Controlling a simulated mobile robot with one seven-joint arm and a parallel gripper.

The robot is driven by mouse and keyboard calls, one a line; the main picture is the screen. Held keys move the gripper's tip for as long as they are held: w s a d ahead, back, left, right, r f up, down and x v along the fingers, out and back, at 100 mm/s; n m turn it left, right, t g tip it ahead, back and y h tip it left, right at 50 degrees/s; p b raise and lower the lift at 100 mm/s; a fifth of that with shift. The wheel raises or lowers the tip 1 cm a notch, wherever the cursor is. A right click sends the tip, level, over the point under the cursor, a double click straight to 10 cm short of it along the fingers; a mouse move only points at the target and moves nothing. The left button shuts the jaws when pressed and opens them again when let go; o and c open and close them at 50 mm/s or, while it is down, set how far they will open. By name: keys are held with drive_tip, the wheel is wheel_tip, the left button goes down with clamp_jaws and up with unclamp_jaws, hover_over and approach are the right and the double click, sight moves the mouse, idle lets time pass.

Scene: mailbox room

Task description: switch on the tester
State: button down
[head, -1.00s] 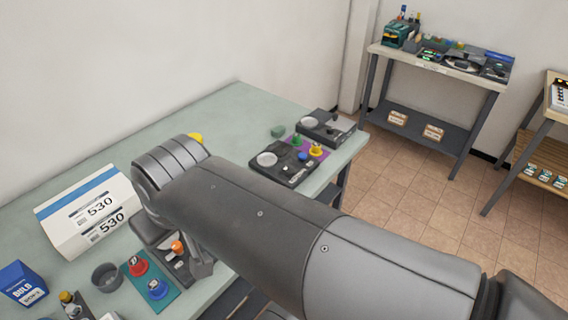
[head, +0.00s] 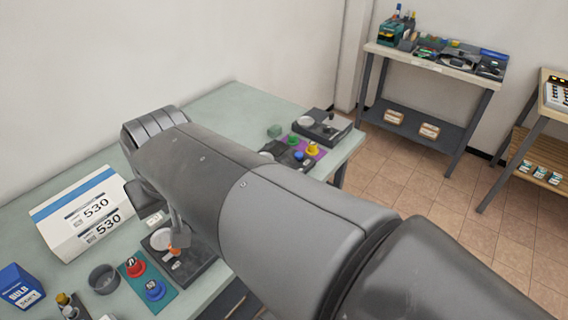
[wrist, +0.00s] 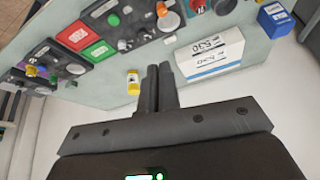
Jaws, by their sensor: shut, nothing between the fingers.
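I cannot tell for sure which unit is the tester. A dark unit with a round grey plate and an orange part (head: 180,262) lies at the near table edge, partly behind my arm. In the wrist view a dark panel with several knobs (wrist: 125,38) lies beyond the fingers, beside red (wrist: 74,36) and green (wrist: 97,52) plates. My gripper (wrist: 158,72) is shut and empty, its fingers side by side and apart from that panel. In the head view my arm hides the fingers. A yellow item (wrist: 133,83) stands just left of the fingertips.
The white 530 box (head: 85,212) stands on the left of the green table (head: 235,98). A grey cup (head: 103,279) and a teal mat with red and blue items (head: 165,300) are in front. More dark units (head: 340,127) stand at the far right end. A blue box (head: 20,287) is lower left.

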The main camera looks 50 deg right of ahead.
drive_tip(key=w+d+f+m+g, duration=0.15)
drive_tip(key=w+d+m, duration=0.25)
drive_tip(key=d, duration=0.6)
drive_tip(key=w+d+f+m+g, duration=0.15)
drive_tip(key=w+d+m, duration=0.35)
drive_tip(key=d, duration=0.6)
drive_tip(key=s+d+f+m, duration=0.1)
drive_tip(key=d+f+m, duration=0.1)
drive_tip(key=d, duration=0.5)
drive_tip(key=s+d+f+m+t, duration=0.1)
drive_tip(key=s+d+f+m, duration=0.1)
drive_tip(key=d+f, duration=0.2)
drive_tip(key=s+d+f+m, duration=0.2)
drive_tip(key=d+f, duration=0.1)
drive_tip(key=d, duration=0.7)
drive_tip(key=shift+s+d+m+y, duration=0.25)
drive_tip(key=shift+d+m+y, duration=0.05)
drive_tip(key=shift+m, duration=0.1)
drive_tip(key=shift+f, duration=0.1)
drive_tip(key=x, duration=1.3)
drive_tip(key=shift+w+f, duration=0.3)
drive_tip(key=shift+w, duration=0.1)
